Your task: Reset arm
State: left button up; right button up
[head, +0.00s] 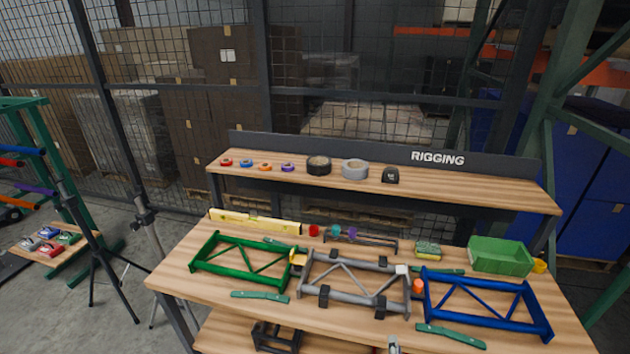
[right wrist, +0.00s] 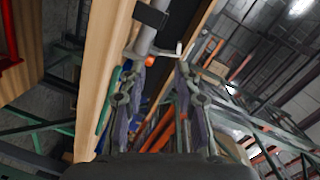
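My right gripper (right wrist: 156,72) fills the lower middle of the right wrist view, its two fingers apart with nothing between them. In the head view only a small part of the right gripper (head: 393,345) shows at the bottom edge, in front of the bench. My left gripper is not in view. The wooden workbench (head: 205,296) bears a green truss frame (head: 240,262), a grey truss frame (head: 352,297) and a blue truss frame (head: 485,305), side by side. Black clamps sit on the grey frame.
A green bin (head: 500,256) stands at the bench's back right. A yellow level (head: 254,222) lies at the back left. The raised shelf (head: 450,189) holds tape rolls (head: 355,168) and small coloured rings. Green straps lie on the bench. A tripod (head: 145,220) stands at left.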

jog(key=s+f+n+g+y, duration=0.2)
jog(key=s+f+n+g, duration=0.3)
jog(key=f, duration=0.7)
jog(key=s+f+n+g+y, duration=0.1)
jog(key=s+f+n+g, duration=0.25)
jog(key=s+f, duration=0.65)
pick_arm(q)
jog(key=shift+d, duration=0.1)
pick_arm(e)
jog(key=s+d+f+n+g, duration=0.3)
jog(key=s+f, duration=0.4)
jog(key=s, duration=0.3)
jog(key=s+d+f+n+g, duration=0.4)
jog(key=s+f, duration=0.3)
jog(key=s, duration=0.3)
jog(key=shift+d+h, duration=0.25)
jog(key=shift+h, duration=0.15)
